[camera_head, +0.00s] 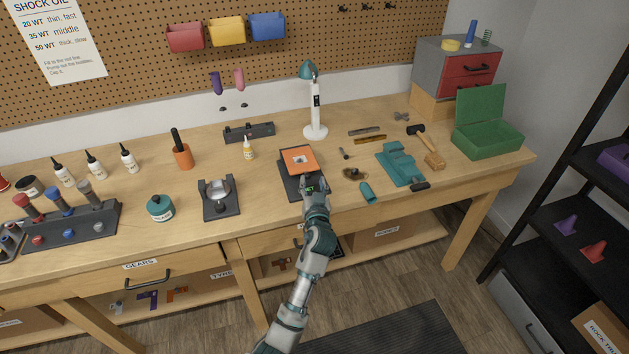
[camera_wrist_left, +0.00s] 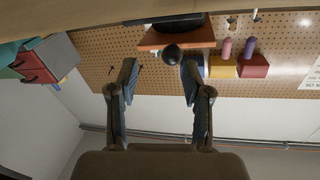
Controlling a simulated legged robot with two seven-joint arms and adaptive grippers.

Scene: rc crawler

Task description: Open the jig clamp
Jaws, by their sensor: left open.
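The jig appears to be the dark base (camera_head: 289,183) with an orange plate (camera_head: 298,160) on top, near the middle of the bench. In the left wrist view the orange plate (camera_wrist_left: 180,38) is seen upside down, with a round black knob (camera_wrist_left: 172,53) in front of it. My left gripper (camera_head: 308,184) is at the jig's front right edge and hides part of it. In the wrist view its fingers (camera_wrist_left: 159,72) are spread, with the knob just beyond and between the tips, closer to the right finger. Whether they touch cannot be told. My right gripper is not in view.
A white lamp (camera_head: 315,110) stands behind the jig. A teal vise-like block (camera_head: 401,164), a teal piece (camera_head: 368,193) and a mallet (camera_head: 416,131) lie to the right. A dark stand with a round metal part (camera_head: 220,198) is to the left. Bare bench lies between them.

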